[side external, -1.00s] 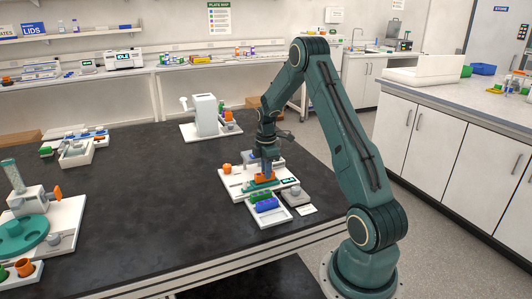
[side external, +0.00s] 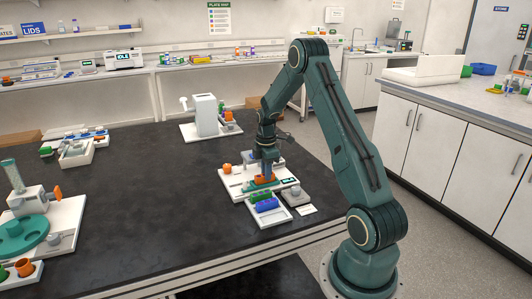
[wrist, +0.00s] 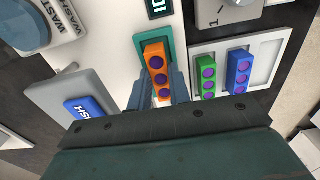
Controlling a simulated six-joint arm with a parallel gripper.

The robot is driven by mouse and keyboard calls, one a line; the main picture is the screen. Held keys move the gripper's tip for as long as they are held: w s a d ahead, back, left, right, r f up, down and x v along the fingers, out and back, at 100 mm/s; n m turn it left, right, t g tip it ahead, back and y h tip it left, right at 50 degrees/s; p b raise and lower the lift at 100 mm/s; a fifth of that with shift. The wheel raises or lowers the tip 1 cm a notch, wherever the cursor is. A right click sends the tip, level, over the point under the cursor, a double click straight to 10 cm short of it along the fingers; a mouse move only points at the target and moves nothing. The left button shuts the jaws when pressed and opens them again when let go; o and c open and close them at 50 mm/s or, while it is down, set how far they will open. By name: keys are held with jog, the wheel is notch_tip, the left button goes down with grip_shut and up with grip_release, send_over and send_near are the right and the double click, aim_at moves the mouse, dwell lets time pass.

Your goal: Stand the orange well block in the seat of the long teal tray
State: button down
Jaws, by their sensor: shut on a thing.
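The orange well block (wrist: 157,70), with a row of purple wells, is between the two fingers of my gripper (wrist: 160,88) in the wrist view. My gripper is shut on it. The long teal tray (wrist: 140,42) lies under and around the block's far end, and much of it is hidden by the block and fingers. In the side view the orange block (side external: 264,180) is upright, low over the teal tray (side external: 250,187), below my gripper (side external: 266,172). I cannot tell whether the block touches the tray's seat.
A white tray (wrist: 262,82) beside it holds a green well block (wrist: 206,76) and a blue one (wrist: 239,72). A grey part with a blue-labelled pad (wrist: 88,107) is on the left. The black bench is clear to the left (side external: 130,200).

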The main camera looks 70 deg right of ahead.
jog(key=c, duration=0.9)
grip_release()
jog(key=shift+r, duration=0.2)
jog(key=shift+r, duration=3.3)
